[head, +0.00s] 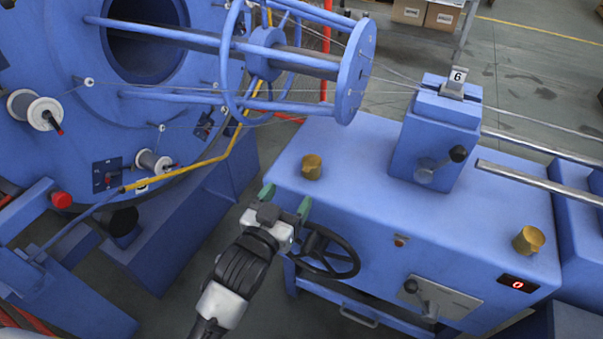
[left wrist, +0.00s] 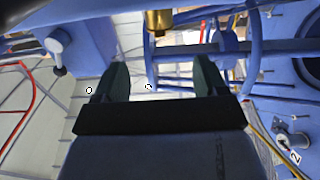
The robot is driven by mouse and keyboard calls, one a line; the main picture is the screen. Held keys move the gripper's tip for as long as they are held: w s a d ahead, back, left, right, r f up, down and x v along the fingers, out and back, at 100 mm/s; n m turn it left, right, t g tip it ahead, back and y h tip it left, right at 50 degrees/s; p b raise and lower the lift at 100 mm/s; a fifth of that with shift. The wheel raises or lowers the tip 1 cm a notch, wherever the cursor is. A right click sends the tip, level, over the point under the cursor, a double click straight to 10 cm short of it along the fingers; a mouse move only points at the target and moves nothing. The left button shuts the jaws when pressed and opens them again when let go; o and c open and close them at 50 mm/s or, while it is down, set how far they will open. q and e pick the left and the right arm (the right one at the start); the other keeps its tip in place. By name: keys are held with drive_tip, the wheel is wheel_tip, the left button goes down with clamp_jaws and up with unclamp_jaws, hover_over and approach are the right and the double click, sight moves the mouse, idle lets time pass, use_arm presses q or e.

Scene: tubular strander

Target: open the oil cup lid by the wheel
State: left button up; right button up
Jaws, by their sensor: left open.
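A brass oil cup (head: 312,167) stands on the blue cabinet top near its left end, close to the black handwheel (head: 325,252) on the cabinet's front. Its lid looks down over it, but the detail is too small to be sure. My left gripper (head: 286,199) is open and empty, in front of the cabinet's edge, to the left of and nearer than the cup, by the handwheel. In the left wrist view the brass cup (left wrist: 158,22) shows at the top, beyond and between the green fingertips (left wrist: 162,68), apart from them. My right gripper is not in view.
A second brass cup (head: 528,240) stands at the cabinet's right end. A blue block with a black-knobbed lever (head: 440,135) rises behind. The strander's blue cage (head: 300,55) and wires hang over the left rear. The cabinet top (head: 400,220) between the cups is clear.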

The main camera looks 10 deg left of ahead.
sight(305, 171)
use_arm(q)
drive_tip(key=x, duration=0.7)
drive_tip(key=shift+w+f, duration=0.1)
drive_tip(key=shift+w, duration=0.05)
drive_tip(key=c, duration=0.9)
drive_tip(key=shift+r+p, duration=0.25)
drive_tip(key=shift+p, duration=0.4)
drive_tip(key=r+g+p, duration=0.1)
drive_tip(key=g+p, duration=0.1)
drive_tip(key=p, duration=0.4)
drive_tip(key=r+g+y+p, duration=0.1)
drive_tip(key=g+p, duration=0.1)
drive_tip(key=p, duration=0.4)
drive_tip(key=w+r+g+y+p, duration=0.1)
drive_tip(key=g+p, duration=0.1)
drive_tip(key=p, duration=0.5)
drive_tip(key=shift+d+r, duration=0.2)
drive_tip(key=shift+r, duration=0.2)
drive_tip(key=shift+w+f+g+p, duration=0.1)
drive_tip(key=shift+g+p, duration=0.4)
drive_tip(key=shift+p, duration=0.25)
